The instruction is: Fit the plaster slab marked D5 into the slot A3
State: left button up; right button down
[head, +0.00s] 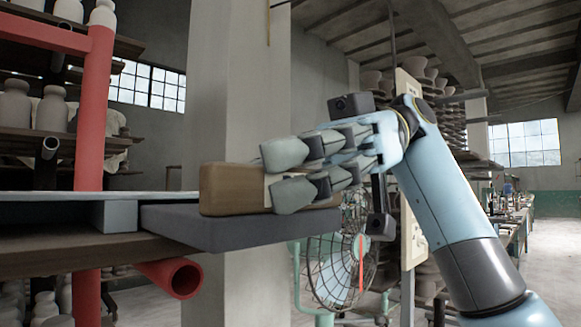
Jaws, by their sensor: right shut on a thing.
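My right gripper (274,178) reaches in from the right, its fingers closed around the right end of a brown block (228,188). A pale patch, perhaps a label, shows on the block beside the fingers, partly hidden by them. No D5 marking is readable, so I cannot tell whether this is the plaster slab. The block is just above a dark grey slab (235,228); I cannot tell whether they touch. No slot label A3 is readable; a low dark gap (45,212) shows under a thin pale board at left. My left gripper is not in view.
A light grey spacer block (116,215) stands under the pale board, left of the grey slab. A red tube (172,277) sticks out below. A red post (92,110) stands at left. A caged fan (338,262) is behind my gripper.

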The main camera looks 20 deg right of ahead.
jog(key=shift+w+a+b, duration=0.25)
jog(key=shift+w+a, duration=0.25)
jog(key=shift+w, duration=0.9)
jog(key=shift+w+a+b, duration=0.2)
jog(key=shift+w+a, duration=0.35)
jog(key=shift+w, duration=0.8)
jog(key=shift+w+a+b, duration=0.25)
jog(key=shift+w+a, duration=0.25)
jog(key=shift+w, duration=0.9)
jog(key=c, duration=1.1)
grip_release()
jog(key=shift+c, duration=0.2)
jog(key=v, duration=1.2)
